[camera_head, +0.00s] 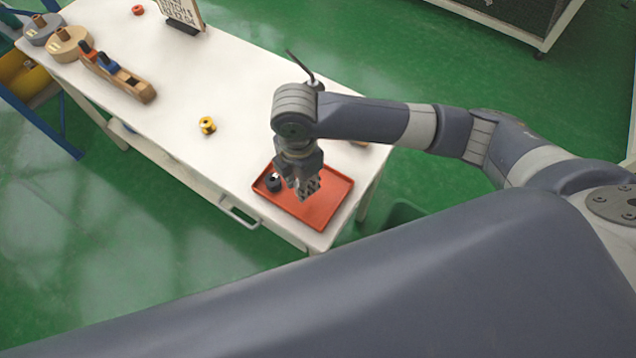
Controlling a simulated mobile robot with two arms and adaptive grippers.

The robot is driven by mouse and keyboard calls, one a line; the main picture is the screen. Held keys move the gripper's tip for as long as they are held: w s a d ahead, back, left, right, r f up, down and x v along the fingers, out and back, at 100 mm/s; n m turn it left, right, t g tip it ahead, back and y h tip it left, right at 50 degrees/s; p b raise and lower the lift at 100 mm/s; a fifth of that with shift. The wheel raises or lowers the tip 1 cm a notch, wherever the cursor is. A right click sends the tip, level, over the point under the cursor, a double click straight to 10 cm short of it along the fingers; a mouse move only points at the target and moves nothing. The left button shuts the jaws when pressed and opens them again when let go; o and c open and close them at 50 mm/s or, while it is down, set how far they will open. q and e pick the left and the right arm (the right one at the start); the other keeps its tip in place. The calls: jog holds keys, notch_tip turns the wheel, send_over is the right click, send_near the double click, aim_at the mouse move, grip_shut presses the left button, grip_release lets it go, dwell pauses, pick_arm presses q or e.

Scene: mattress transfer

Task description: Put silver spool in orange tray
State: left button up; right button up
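The orange tray (328,211) lies flat at the near right end of the white table. A small dark spool (273,184) is inside it, near its left corner; its colour looks dark grey or black, so I cannot tell if it is the silver spool. My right gripper (301,189) comes in from the right and points down over the middle of the tray, just right of the dark spool. Its fingers partly hide the tray floor, and I cannot tell whether they hold anything. My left gripper is not in view.
A yellow spool (207,125) stands mid-table and a red-orange spool (137,10) at the far end. A wooden plane (118,78), round wooden-topped items (70,43) and an upright board (181,12) are farther off. The table's middle is mostly clear.

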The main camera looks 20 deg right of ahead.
jog(key=d, duration=0.1)
jog(key=s+d, duration=0.1)
jog(key=d, duration=0.1)
jog(key=shift+d+f, duration=0.15)
jog(key=shift+d, duration=0.05)
jog(key=shift+d+f, duration=0.1)
jog(key=shift+w+f+p, duration=0.1)
jog(key=shift+f+p, duration=0.35)
jog(key=shift+f, duration=1.25)
jog(key=o, duration=1)
jog(key=shift+f, duration=0.1)
jog(key=shift+c, duration=0.2)
notch_tip(320, 180, up, 12)
jog(key=shift+b, duration=0.3)
